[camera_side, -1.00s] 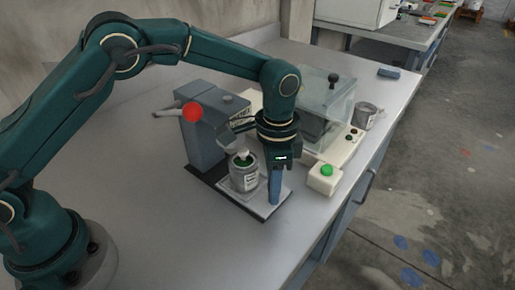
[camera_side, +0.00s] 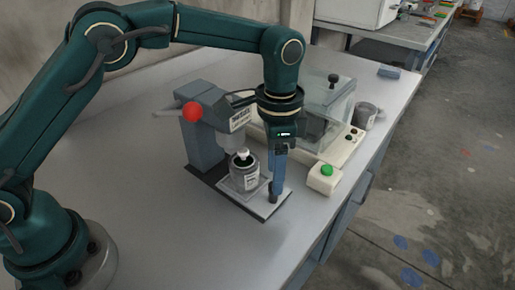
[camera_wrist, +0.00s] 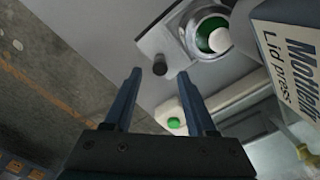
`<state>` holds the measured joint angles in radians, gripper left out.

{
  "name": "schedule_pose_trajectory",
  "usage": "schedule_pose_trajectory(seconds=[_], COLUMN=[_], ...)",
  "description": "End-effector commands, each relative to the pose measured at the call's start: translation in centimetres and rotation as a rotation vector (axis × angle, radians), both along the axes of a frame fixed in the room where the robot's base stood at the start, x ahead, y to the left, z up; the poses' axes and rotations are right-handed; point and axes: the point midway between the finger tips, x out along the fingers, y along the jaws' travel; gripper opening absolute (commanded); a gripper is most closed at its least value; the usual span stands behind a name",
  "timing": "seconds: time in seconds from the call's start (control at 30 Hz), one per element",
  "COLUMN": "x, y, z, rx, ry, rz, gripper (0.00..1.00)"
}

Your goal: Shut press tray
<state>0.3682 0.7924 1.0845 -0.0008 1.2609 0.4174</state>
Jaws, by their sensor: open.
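The press tray (camera_side: 262,209) is a pale flat plate sticking out from the front of the grey lid press (camera_side: 203,140). A can (camera_side: 243,178) with green contents and a white piece on top stands on the tray. A dark upright knob (camera_wrist: 159,67) sits near the tray's outer end; it also shows in the side view (camera_side: 273,196). My gripper (camera_wrist: 160,78) is open and empty, pointing down above the knob. In the wrist view the knob appears between the two blue fingertips. In the side view my gripper (camera_side: 277,186) hides part of the tray's right side.
A green button on a cream box (camera_side: 325,179) stands just right of the tray. Behind it are a clear-covered machine (camera_side: 325,110) and a metal can (camera_side: 365,115). A red-knobbed lever (camera_side: 192,112) juts left from the press.

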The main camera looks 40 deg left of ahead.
Motion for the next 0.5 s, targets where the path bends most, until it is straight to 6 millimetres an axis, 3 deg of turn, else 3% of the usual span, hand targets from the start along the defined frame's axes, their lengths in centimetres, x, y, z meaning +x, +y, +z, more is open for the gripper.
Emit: schedule_pose_trajectory(seconds=[0.33,0.37,0.4,0.5], x=[-0.05,-0.05,-0.07,-0.43], y=[0.02,0.02,-0.03,-0.58], z=[0.86,0.86,0.85,0.86], rx=[0.0,0.0,0.002,0.025], ry=[0.001,0.001,0.001,-0.006], rz=[0.0,0.0,0.001,0.013], gripper=[0.57,0.49,0.34,0.0])
